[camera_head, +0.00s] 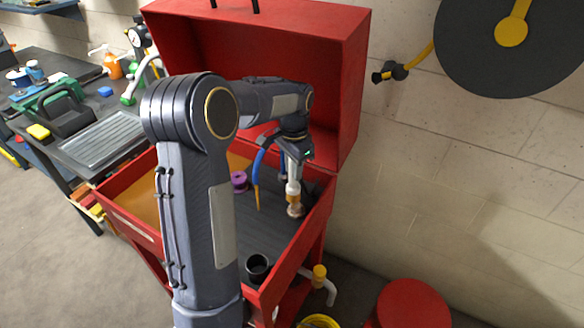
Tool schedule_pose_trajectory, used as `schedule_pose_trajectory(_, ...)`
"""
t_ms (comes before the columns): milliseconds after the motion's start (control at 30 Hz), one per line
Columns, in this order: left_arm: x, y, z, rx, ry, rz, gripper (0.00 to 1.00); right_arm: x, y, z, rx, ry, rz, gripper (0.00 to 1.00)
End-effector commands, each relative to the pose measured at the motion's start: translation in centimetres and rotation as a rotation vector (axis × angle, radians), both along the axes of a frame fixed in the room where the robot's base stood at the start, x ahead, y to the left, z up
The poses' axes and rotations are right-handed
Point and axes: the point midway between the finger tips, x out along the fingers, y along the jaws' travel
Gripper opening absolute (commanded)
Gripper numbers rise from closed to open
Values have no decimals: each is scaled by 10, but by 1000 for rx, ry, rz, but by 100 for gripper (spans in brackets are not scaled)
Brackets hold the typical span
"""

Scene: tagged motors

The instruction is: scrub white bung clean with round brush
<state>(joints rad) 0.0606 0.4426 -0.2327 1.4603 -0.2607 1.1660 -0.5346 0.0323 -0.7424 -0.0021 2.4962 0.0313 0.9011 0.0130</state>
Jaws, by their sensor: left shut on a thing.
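My left gripper (294,172) points down over the right side of the open red cabinet (322,222). It is shut on a small upright thing with a white upper part and a tan-orange lower part, which looks like the round brush (294,198). The brush's lower end is close to a small brownish piece at the dark tray floor, and I cannot tell whether they touch. I cannot make out the white bung for certain; it may be hidden under the brush or behind my arm. My right gripper is not in view.
A purple spool (239,181) and a black cup (258,266) stand in the cabinet. The raised red lid (345,80) stands behind. A cluttered workbench (60,52) is at left, a red stool (413,303) at lower right.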

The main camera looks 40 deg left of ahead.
Motion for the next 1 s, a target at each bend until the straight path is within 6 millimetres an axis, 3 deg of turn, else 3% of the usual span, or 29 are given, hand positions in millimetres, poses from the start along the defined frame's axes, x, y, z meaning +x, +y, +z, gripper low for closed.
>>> schedule_pose_trajectory(333,-1,-6,34,0,-1,0,2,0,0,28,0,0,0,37)
schedule_pose_trajectory(1000,-2,-6,35,0,0,1,2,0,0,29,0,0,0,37)
